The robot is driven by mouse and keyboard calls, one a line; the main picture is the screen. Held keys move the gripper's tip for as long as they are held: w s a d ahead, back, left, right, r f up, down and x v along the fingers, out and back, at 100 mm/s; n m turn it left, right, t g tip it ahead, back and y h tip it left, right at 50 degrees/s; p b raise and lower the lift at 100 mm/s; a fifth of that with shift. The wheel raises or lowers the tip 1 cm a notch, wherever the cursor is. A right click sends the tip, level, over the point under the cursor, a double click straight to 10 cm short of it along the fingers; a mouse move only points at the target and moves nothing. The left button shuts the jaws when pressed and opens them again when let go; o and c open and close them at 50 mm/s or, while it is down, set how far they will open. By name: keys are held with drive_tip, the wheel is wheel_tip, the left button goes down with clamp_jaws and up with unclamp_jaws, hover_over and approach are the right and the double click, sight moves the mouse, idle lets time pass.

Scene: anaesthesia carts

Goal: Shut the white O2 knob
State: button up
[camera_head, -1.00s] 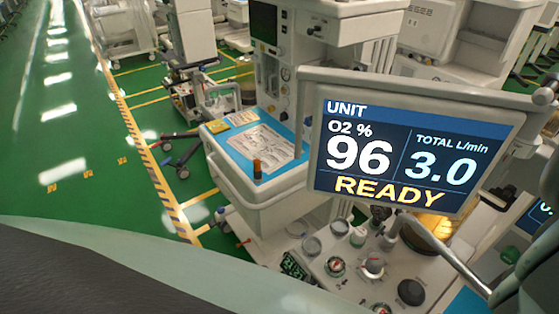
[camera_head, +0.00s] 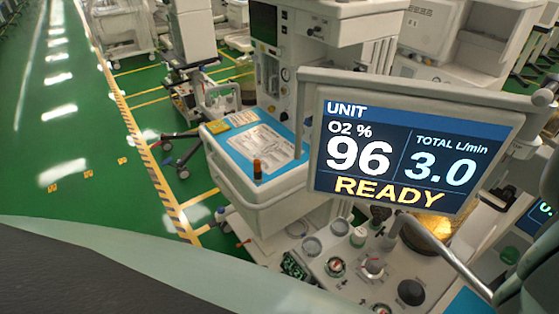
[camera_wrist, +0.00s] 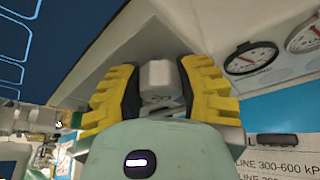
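In the wrist view my gripper (camera_wrist: 160,78) has its two yellow, ribbed fingers on either side of a white block-like part (camera_wrist: 158,73), which may be the white O2 knob. The dark pads lie close to its sides; I cannot tell whether they touch it. In the head view my gripper is not visible. The monitor (camera_head: 405,155) reads O2 96 %, total 3.0 L/min, READY.
Two round gauges (camera_wrist: 251,58) and a blue-and-white label sit right of my fingers in the wrist view. The monitor and its curved arm (camera_head: 455,260) overhang the panel. A cart with a blue top (camera_head: 235,160) stands behind it. Green floor at the left is open.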

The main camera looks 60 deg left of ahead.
clamp_jaws()
drive_tip(key=shift+s+d+f+b, duration=0.15)
drive_tip(key=shift+f+b, duration=0.35)
drive_tip(key=shift+b, duration=0.35)
drive_tip(key=b, duration=0.2)
drive_tip(key=shift+d+f+m+b, duration=0.25)
drive_tip(key=shift+m+b, duration=0.1)
drive_tip(key=shift+m, duration=0.05)
drive_tip(key=shift+b, duration=0.65)
drive_tip(key=shift+r+b, duration=0.2)
drive_tip(key=shift+b, duration=0.6)
drive_tip(key=shift+a+r+m, duration=0.15)
drive_tip(key=shift+r+m, duration=0.15)
drive_tip(key=o, duration=0.7)
unclamp_jaws()
drive_tip(key=shift+a+r+y, duration=0.1)
drive_tip(key=shift+a+y, duration=0.05)
drive_tip(key=shift+y, duration=0.15)
